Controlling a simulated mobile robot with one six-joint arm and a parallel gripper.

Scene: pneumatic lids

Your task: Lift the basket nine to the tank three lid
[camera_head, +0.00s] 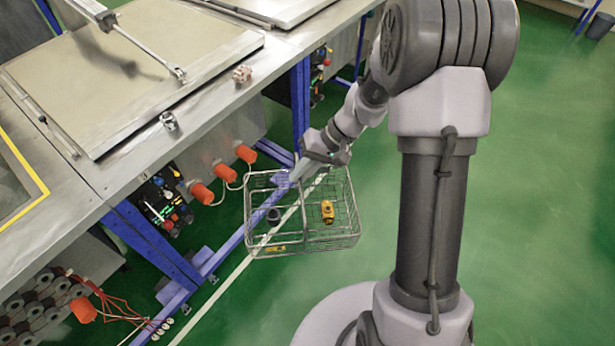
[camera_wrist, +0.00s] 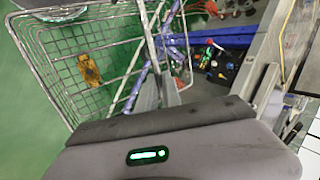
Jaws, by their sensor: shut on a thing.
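A wire basket (camera_head: 310,243) hangs above the green floor beside the bench in the head view. It holds a yellow-and-black part (camera_head: 327,211), a dark round part (camera_head: 273,215) and a small yellow piece at its lower left. My gripper (camera_head: 292,178) is shut on the basket at its upper side. In the wrist view the basket (camera_wrist: 62,75) fills the upper left, and the contact with the fingers is partly hidden. A large flat grey lid (camera_head: 130,70) lies closed on the bench top, with a piston arm above it. I cannot read any tank number.
The metal bench (camera_head: 200,125) runs diagonally on blue legs, left of the basket. A metal cup-like part (camera_head: 168,121) and a small pinkish block (camera_head: 241,74) stand on its edge. Orange plugs (camera_head: 225,172) stick out below. Another lid (camera_head: 270,8) is at the top. Green floor is free at right.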

